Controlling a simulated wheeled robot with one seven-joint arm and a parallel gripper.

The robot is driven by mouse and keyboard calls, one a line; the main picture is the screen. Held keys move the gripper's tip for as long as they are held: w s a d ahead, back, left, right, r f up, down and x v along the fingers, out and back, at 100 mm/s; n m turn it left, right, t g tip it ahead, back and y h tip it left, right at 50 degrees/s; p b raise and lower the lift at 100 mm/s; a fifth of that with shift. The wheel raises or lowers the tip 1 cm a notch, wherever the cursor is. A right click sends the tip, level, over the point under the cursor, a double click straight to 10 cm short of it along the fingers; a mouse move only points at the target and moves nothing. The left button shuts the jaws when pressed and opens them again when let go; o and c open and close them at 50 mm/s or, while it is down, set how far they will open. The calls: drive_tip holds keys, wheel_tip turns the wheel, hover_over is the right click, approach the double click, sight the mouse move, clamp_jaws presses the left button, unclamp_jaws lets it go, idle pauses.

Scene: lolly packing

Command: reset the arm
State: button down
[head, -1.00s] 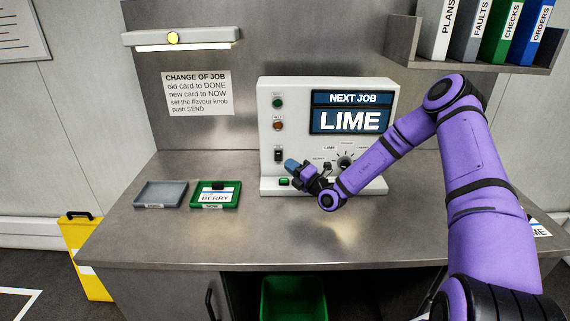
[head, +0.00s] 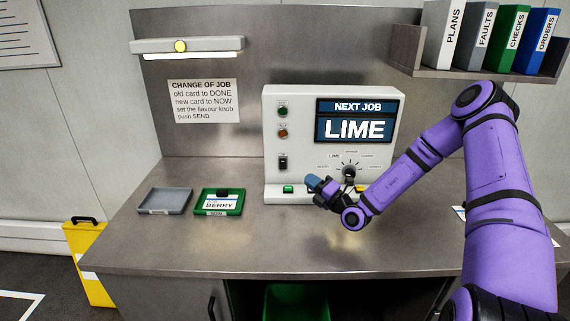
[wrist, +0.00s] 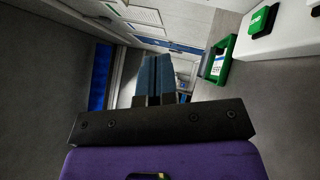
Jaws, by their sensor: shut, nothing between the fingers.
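My gripper (head: 313,182) is shut and empty, its blue fingertips in front of the lower part of the white control panel (head: 273,150). It is held above the steel bench (head: 250,235), just right of the green push button (head: 288,189). In the wrist view the shut blue fingers (wrist: 155,75) stand side by side, nothing between them. The purple arm reaches in from the right. The panel screen (head: 354,121) reads NEXT JOB LIME. The flavour knob (head: 349,172) is just above my wrist; its exact setting is hard to read.
A green tray (head: 237,210) holds a BERRY card (head: 219,201); the grey tray (head: 165,201) left of it is empty. A card (head: 460,212) lies partly hidden behind my arm. Binders (head: 490,38) stand on a shelf upper right. The front bench is clear.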

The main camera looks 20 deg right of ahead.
drive_tip(key=s+a+r+n+g+y, duration=0.2)
drive_tip(key=s+a+r+n+g, duration=0.55)
drive_tip(key=n, duration=0.65)
drive_tip(key=s+a+r+n+g+y, duration=0.1)
drive_tip(key=s+a+r+n+g, duration=0.4)
drive_tip(key=s+r+n+g, duration=0.7)
drive_tip(key=s+d+r+n+t+h, duration=0.3)
drive_tip(key=s+d+r+n+h, duration=0.2)
drive_tip(key=s+n, duration=0.4)
drive_tip(key=s+d+r+n+t+h, duration=0.3)
drive_tip(key=s+d+r+n+h, duration=0.3)
drive_tip(key=s+n+h, duration=0.2)
drive_tip(key=s+n, duration=0.2)
drive_tip(key=shift+s+d+r, duration=0.3)
drive_tip(key=shift+s+d, duration=0.05)
drive_tip(key=shift+s, duration=0.05)
